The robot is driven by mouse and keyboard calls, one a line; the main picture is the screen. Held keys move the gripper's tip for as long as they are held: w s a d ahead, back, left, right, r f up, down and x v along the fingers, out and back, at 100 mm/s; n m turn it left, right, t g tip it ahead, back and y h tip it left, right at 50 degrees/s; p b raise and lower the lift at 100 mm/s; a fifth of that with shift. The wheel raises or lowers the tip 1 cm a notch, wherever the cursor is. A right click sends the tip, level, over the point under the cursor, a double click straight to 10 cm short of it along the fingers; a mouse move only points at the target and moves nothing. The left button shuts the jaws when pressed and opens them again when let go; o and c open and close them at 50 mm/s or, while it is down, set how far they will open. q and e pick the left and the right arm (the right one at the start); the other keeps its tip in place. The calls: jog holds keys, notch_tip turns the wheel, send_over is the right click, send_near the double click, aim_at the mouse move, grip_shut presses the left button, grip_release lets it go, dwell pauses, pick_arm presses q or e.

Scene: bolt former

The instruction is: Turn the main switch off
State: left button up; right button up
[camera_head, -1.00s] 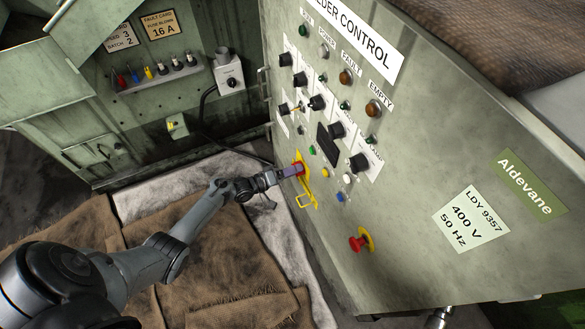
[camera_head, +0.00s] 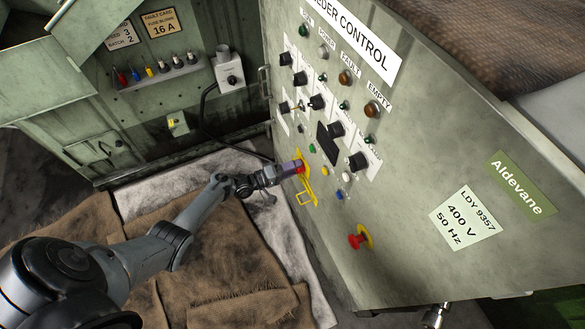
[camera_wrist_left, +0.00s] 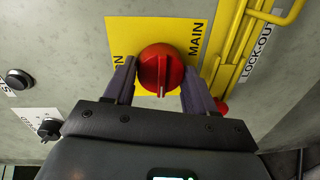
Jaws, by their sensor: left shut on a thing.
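The main switch is a round red knob (camera_wrist_left: 161,70) on a yellow plate (camera_wrist_left: 140,30) marked MAIN in the left wrist view. A ridge with a pale line runs down its face in that view. In the head view the red knob (camera_head: 299,166) is on the lower left of the control panel, partly hidden by my gripper. My left gripper (camera_wrist_left: 158,80) is shut on the knob, one purple finger on each side. It also shows in the head view (camera_head: 285,172). My right gripper is not in view.
A yellow lock-out bracket (camera_head: 306,197) sits just below the switch. A red emergency button (camera_head: 357,240) is lower right on the panel. Several black knobs and small buttons cover the panel above. Brown cloth (camera_head: 240,260) lies on the floor under my arm.

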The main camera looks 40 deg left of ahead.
pick_arm(q)
jog(key=o, duration=1)
jog(key=shift+o, duration=0.2)
jog(key=p+v, duration=0.2)
jog(key=v, duration=0.8)
jog(key=shift+s+a+p, duration=0.15)
jog(key=shift+s+p, duration=0.15)
jog(key=shift+s, duration=0.05)
